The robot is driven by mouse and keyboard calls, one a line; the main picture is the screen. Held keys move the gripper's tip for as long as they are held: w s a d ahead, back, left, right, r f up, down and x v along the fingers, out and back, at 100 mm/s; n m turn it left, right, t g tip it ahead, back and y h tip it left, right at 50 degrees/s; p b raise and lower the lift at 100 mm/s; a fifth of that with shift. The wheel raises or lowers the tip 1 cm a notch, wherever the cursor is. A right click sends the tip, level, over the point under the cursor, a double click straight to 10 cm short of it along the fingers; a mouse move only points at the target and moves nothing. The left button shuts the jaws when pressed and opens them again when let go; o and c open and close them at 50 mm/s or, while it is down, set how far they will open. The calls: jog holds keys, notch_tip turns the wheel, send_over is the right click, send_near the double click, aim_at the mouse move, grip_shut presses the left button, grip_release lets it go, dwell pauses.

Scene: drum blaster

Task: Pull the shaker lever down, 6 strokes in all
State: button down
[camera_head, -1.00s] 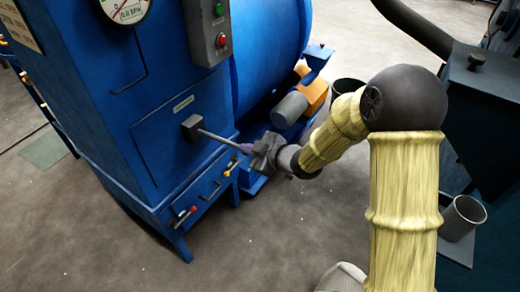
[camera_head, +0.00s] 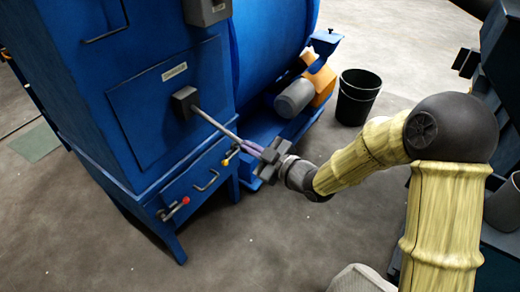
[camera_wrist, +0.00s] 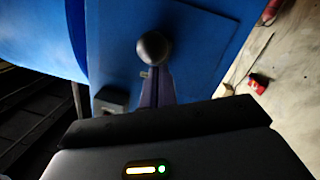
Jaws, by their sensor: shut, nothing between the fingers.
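The shaker lever (camera_head: 212,123) is a thin grey rod. It slants down and to the right from a dark block (camera_head: 185,102) on the front of the blue cabinet. My gripper (camera_head: 247,147) is at the rod's outer end, with its purple fingers shut and nothing between them. In the wrist view a dark round knob (camera_wrist: 153,48) shows at the tips of the closed fingers (camera_wrist: 154,88). I cannot tell whether the fingers touch the knob. In the head view the knob is hidden or too small to make out.
A grey motor (camera_head: 295,98) and a black bin (camera_head: 357,97) stand behind my gripper. The floor in front is clear.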

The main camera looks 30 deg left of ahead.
jog(key=shift+f+b, duration=0.4)
jog(key=shift+f, duration=0.3)
jog(key=shift+d+f, duration=0.15)
jog(key=shift+f, duration=0.1)
jog(key=s+d+r+p, duration=0.1)
jog(key=s+d+r, duration=0.1)
jog(key=d, duration=0.3)
jog(key=s+d+r+p, duration=0.1)
jog(key=s+d+r, duration=0.1)
jog(key=d, duration=0.3)
jog(key=shift+r+p, duration=0.3)
jog(key=shift+r, duration=0.1)
